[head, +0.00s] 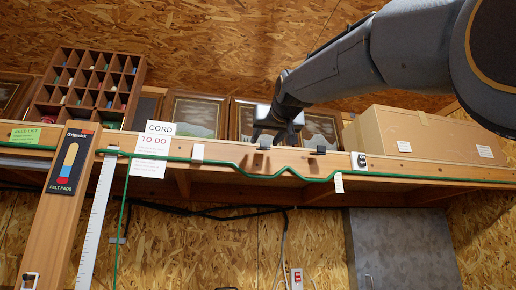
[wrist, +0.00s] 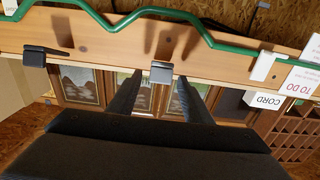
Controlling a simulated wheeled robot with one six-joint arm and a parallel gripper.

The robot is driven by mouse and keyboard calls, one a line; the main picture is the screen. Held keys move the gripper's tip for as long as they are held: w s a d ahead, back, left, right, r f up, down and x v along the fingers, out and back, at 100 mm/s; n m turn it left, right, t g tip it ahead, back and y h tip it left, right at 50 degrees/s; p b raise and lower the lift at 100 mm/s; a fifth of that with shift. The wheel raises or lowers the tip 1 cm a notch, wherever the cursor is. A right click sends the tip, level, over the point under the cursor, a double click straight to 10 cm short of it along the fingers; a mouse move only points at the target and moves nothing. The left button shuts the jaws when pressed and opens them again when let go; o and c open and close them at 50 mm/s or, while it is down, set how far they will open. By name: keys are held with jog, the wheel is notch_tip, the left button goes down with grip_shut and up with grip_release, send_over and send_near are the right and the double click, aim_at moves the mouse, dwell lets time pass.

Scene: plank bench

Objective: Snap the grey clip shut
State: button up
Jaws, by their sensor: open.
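The grey clip (wrist: 160,72) is on the plank's edge and sits between my fingertips in the wrist view. In the head view the grey clip (head: 265,143) is small and partly behind my gripper. Whether its jaw is open or shut is too small to tell. A green cord (wrist: 150,22) runs along the plank, apart from the grey clip in the wrist view; in the head view the cord (head: 247,173) passes below it. My gripper (head: 272,135) is open and empty, its fingers (wrist: 160,84) on either side of the clip in the picture.
A dark clip (wrist: 35,54) and a white clip (wrist: 262,66) flank the grey one on the plank. A cardboard box (head: 420,132), framed pictures (head: 197,115) and a pigeonhole rack (head: 92,85) stand on the shelf. A paper sign (head: 153,150) hangs at left.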

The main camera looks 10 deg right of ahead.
aim_at(262, 145)
jog(key=shift+w+p, duration=1.15)
jog(key=shift+w, duration=1.35)
jog(key=shift+c, duration=0.4)
jog(key=c, duration=1)
